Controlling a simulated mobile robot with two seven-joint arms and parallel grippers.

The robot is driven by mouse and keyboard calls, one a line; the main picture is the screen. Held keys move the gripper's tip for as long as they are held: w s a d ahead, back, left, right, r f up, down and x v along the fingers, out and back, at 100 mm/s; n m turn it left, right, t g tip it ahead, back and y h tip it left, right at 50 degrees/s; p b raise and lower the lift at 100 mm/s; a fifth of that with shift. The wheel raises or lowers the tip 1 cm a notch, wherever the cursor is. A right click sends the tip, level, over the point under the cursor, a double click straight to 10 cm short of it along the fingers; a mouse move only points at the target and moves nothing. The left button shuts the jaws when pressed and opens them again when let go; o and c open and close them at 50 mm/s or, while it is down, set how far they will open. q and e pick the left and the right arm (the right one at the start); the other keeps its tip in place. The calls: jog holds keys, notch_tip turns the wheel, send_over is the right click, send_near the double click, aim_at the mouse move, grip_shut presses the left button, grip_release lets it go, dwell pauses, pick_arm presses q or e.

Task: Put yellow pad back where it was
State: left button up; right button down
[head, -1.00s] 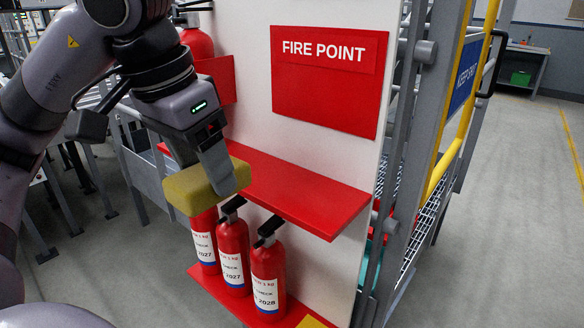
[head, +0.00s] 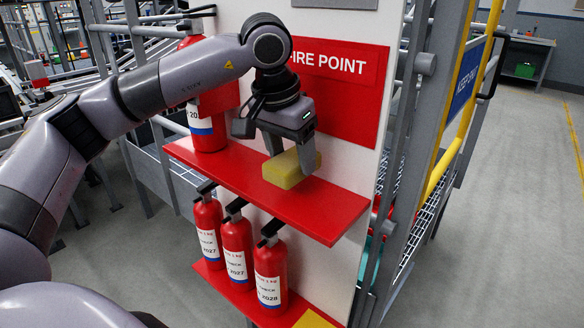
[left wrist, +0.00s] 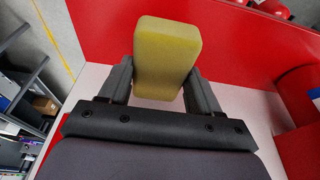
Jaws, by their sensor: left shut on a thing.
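The yellow pad (head: 284,172) is a thick block, held by my left gripper (head: 291,160) over the upper red shelf (head: 315,212). Its underside is at or just above the shelf; I cannot tell if they touch. In the left wrist view the pad (left wrist: 167,50) sits between the two fingers, with the red shelf beyond it. A flat yellow patch (head: 314,320) lies on the lower red shelf at the bottom edge of the head view, partly cut off. My right gripper is not in view.
A large extinguisher (head: 207,125) stands at the left on the upper shelf. Three small extinguishers (head: 237,250) stand on the lower shelf. The red FIRE POINT sign (head: 345,95) is on the white panel behind. The right part of the upper shelf is clear.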

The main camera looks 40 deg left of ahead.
aim_at(289, 159)
pick_arm(q)
notch_tip(289, 159, down, 3)
jog(key=shift+f, duration=0.1)
jog(key=shift+w+f+p, duration=0.2)
jog(key=shift+f+p, duration=0.05)
jog(key=shift+p, duration=0.05)
jog(key=o, duration=0.9)
jog(key=shift+f, duration=0.1)
jog(key=shift+o, duration=0.2)
jog(key=v, duration=1.2)
